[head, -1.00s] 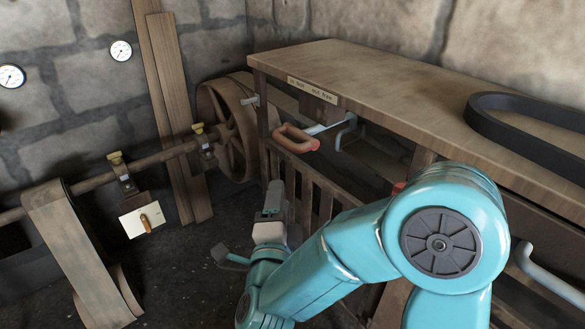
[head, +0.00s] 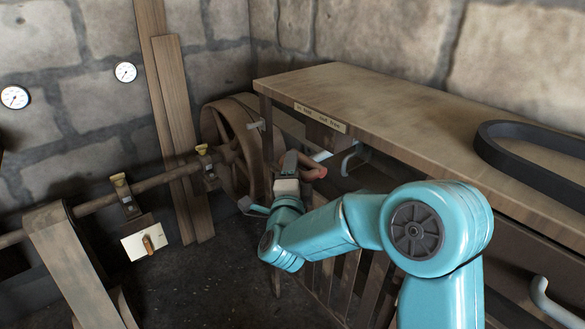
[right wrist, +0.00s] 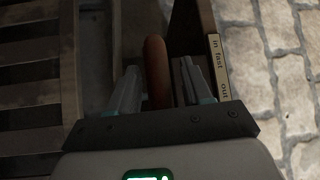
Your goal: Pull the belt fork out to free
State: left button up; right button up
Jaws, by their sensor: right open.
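The belt fork's brown handle (head: 315,172) shows in the head view just under the bench's front edge, with its reddish end to the right of my right gripper (head: 289,163). The gripper hides most of the handle there. In the right wrist view, the brown rounded handle (right wrist: 156,68) stands between the two spread fingers of my right gripper (right wrist: 158,88). The fingers are open, and a gap shows on the right side of the handle. Whether a finger touches it on the left, I cannot tell. My left gripper is not in view.
A label (head: 320,118) on the bench edge reads "in fast, out" in the right wrist view (right wrist: 219,68). A black belt (head: 530,150) lies on the bench top (head: 400,105). A large pulley wheel (head: 232,140) and shaft (head: 155,182) stand left. Wooden slats are below the bench.

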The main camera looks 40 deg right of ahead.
jog(key=shift+w, duration=0.1)
grip_shut()
jog(key=shift+a, duration=0.2)
jog(key=a+b, duration=0.3)
jog(key=a, duration=0.6)
jog(key=shift+s+a+b, duration=0.2)
jog(key=shift+s+b, duration=0.15)
